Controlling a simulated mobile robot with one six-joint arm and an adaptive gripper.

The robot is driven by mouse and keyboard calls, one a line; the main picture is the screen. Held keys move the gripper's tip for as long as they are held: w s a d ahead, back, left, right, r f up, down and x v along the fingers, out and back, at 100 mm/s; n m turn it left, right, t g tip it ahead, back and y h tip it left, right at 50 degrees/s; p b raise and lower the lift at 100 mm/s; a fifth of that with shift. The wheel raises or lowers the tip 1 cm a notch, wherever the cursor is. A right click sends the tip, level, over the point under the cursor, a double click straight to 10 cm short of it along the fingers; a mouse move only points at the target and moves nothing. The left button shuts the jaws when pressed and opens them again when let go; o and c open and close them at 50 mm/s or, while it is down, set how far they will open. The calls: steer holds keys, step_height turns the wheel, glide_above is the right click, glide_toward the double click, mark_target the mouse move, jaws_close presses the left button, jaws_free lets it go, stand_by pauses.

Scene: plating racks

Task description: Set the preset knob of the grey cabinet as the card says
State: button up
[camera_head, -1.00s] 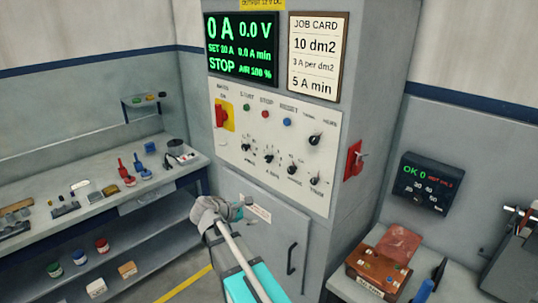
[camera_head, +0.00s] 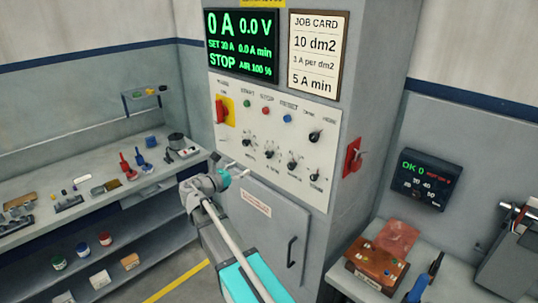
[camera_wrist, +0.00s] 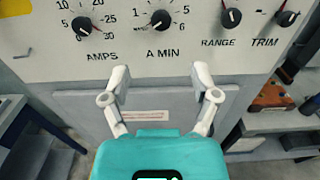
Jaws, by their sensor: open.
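The grey cabinet (camera_head: 375,60) stands in the middle of the head view. Its job card (camera_head: 319,55) reads 10 dm2, 3 A per dm2, 5 A min. The A MIN knob (camera_wrist: 160,19), black with a pale pointer mark, has a scale ending at 5 and 6 on its right; its exact setting is hard to read. The AMPS knob (camera_wrist: 82,27) is left of it. No knob is labelled preset in what I can read. My gripper (camera_wrist: 160,76) is open and empty below the A MIN knob, apart from the panel; it also shows in the head view (camera_head: 238,169).
The display (camera_head: 241,43) reads 0 A, 0.0 V, STOP. The RANGE knob (camera_wrist: 231,17) and TRIM knob (camera_wrist: 287,18) are close on the right. A red switch (camera_head: 353,157) sticks out from the cabinet's side. Benches stand left (camera_head: 60,222) and right (camera_head: 340,275).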

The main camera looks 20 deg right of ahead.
mark_target(267, 154)
steer(key=shift+d, duration=0.1)
steer(key=x, duration=1.3)
steer(key=shift+w+d, duration=0.1)
steer(key=shift+d, duration=0.2)
